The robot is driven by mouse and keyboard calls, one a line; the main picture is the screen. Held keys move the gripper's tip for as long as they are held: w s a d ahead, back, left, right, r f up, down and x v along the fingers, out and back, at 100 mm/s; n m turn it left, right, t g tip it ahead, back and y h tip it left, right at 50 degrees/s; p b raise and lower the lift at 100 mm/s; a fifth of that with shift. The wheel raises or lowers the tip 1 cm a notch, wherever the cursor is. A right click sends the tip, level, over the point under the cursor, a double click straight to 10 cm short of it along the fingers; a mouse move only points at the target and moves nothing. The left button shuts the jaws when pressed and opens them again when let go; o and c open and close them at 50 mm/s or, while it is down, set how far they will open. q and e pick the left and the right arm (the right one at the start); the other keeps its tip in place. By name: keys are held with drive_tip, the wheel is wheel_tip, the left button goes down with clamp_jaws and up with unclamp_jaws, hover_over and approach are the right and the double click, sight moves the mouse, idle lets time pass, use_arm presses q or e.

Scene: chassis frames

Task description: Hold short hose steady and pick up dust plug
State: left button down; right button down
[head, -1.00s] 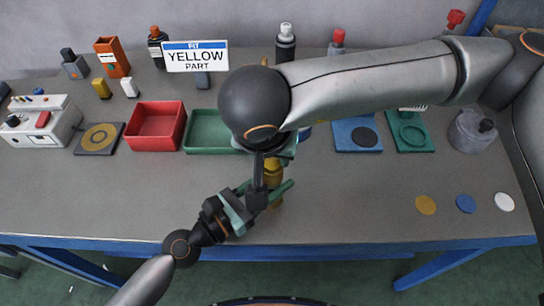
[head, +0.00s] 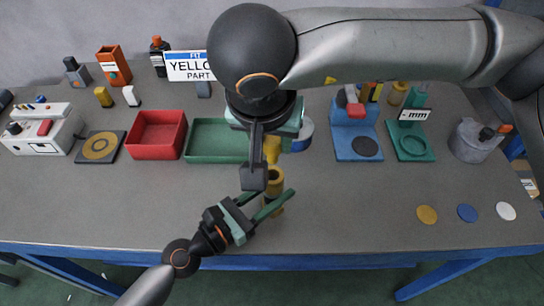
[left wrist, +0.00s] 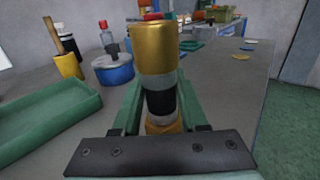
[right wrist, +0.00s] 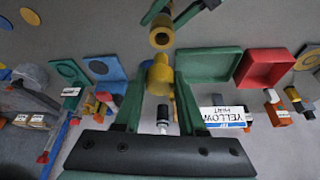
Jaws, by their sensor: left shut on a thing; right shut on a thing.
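The short hose (head: 274,182) stands near the table's front, with brass-coloured ends and a black middle (left wrist: 162,103) in the left wrist view. My left gripper (head: 268,204) is shut around it, its green fingers on either side. Its open round end (right wrist: 161,37) faces up in the right wrist view. The yellow dust plug (right wrist: 159,76) is between the fingers of my right gripper (right wrist: 156,84), which is shut on it. The plug also shows in the head view (head: 271,149), above and apart from the hose. My right gripper's fingertips are partly hidden there.
A green tray (head: 215,156) and a red tray (head: 180,141) stand left of the grippers. A blue fixture (head: 345,143) and a green fixture (head: 412,151) stand to the right. Coloured discs (head: 467,213) lie near the front right. The front left of the table is clear.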

sight(271, 141)
drive_tip(key=shift+r, duration=1.8)
use_arm(q)
drive_tip(key=shift+c, duration=1.8)
unclamp_jaws()
drive_tip(key=v, duration=1.2)
